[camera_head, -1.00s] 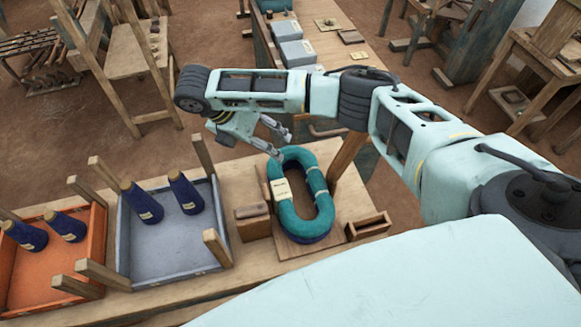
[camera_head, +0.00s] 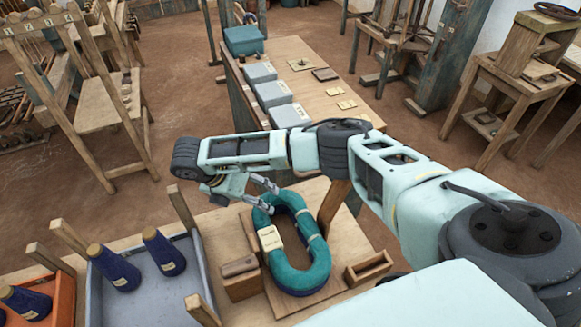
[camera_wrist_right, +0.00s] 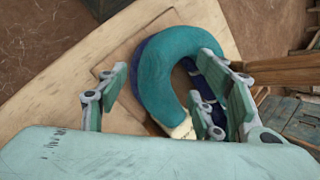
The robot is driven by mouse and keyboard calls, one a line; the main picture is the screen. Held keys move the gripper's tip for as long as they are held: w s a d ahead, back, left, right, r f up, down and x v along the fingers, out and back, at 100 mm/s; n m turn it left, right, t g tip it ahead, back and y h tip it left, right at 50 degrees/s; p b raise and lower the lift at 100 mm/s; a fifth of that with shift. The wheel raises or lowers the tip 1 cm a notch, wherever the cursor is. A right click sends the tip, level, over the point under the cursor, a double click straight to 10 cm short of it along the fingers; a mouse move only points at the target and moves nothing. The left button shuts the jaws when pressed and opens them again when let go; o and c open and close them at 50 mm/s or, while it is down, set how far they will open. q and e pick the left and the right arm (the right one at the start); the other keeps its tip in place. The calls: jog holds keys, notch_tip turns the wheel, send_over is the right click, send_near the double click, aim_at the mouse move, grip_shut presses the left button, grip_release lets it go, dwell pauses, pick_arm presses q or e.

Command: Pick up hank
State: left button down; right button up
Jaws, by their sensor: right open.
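The hank (camera_head: 293,280) is a thick teal oval ring with a dark blue underside, pale ties and a cream label (camera_head: 270,237). It lies flat on a thin wooden board on the workbench. My right gripper (camera_head: 268,196) is open at the hank's far left end in the head view, with its fingertips close over the ring. In the right wrist view the hank (camera_wrist_right: 180,55) shows between the spread fingers, one to its left and others over its right side. Whether any finger touches it I cannot tell. My left gripper is out of view.
A wooden block (camera_head: 240,281) stands left of the hank and a small open wooden box (camera_head: 368,270) right of it. A grey tray (camera_head: 150,302) with blue yarn cones is at left.

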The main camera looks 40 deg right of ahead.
jog(key=shift+x, duration=1.45)
jog(key=shift+c, duration=0.6)
jog(key=c, duration=1.1)
